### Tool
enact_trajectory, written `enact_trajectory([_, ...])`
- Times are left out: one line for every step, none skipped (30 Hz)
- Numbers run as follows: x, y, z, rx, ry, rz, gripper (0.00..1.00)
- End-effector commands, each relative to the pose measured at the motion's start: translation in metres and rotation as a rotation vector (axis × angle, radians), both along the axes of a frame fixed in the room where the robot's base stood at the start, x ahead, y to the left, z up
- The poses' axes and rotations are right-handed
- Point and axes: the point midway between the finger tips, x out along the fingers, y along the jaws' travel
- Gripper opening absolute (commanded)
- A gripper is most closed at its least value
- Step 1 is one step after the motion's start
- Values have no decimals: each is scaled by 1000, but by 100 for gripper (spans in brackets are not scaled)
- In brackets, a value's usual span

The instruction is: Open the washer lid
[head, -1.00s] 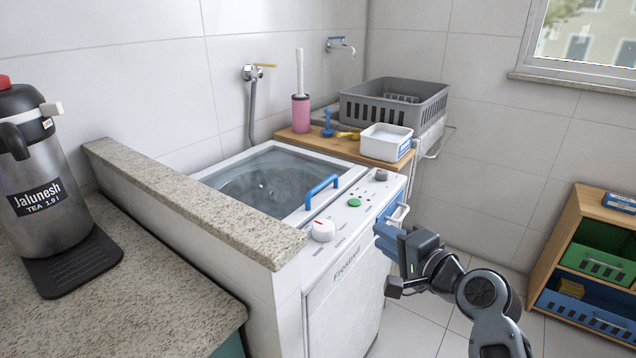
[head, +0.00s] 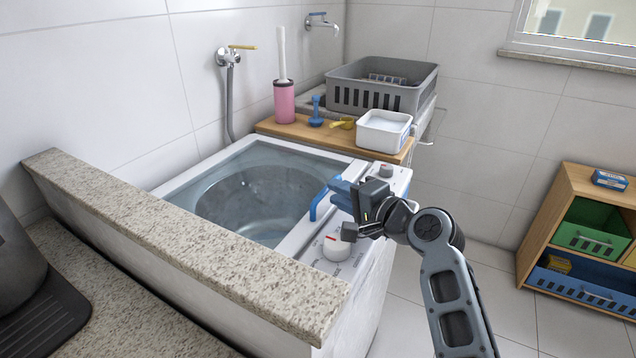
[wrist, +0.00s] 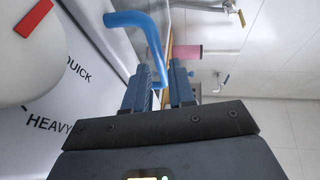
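The washer (head: 300,240) is a white top-loader with a clear lid (head: 250,185) lying flat and shut over the round drum. A blue bar handle (head: 316,207) stands on the lid's front edge; it is large in the wrist view (wrist: 138,22). My gripper (head: 338,187) is at the handle, above the control panel. In the wrist view its two blue fingers (wrist: 160,78) are apart, and the handle's near end reaches between or just ahead of them. I cannot tell whether they touch it.
A white dial (head: 336,248) sits on the panel close below my gripper. A granite-topped low wall (head: 190,245) runs along the washer's left.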

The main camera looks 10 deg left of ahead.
Motion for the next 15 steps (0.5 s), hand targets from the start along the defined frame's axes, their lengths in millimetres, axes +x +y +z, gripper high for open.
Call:
enact_trajectory([6,7,-1,0,-1,1,24])
enact_trajectory([9,10,-2,0,0,1,24])
enact_trajectory([13,15,-4,0,0,2,24])
enact_trajectory([17,18,-4,0,0,1,24])
enact_trajectory([20,22,-5,0,0,1,24])
enact_trajectory([23,26,-7,-1,1,2,24])
enact_trajectory([26,29,-7,-1,1,1,24])
enact_trajectory([29,31,-8,0,0,0,24])
enact_trajectory([32,34,-9,-1,1,0,24])
enact_trajectory([33,36,-10,-1,1,0,24])
enact_trajectory([35,38,-10,0,0,0,24])
enact_trajectory([37,39,-10,-1,1,0,24])
enact_trajectory([38,40,-11,0,0,-1,24])
enact_trajectory([39,41,-11,1,1,-1,24])
enact_trajectory([39,42,-11,1,1,-1,24])
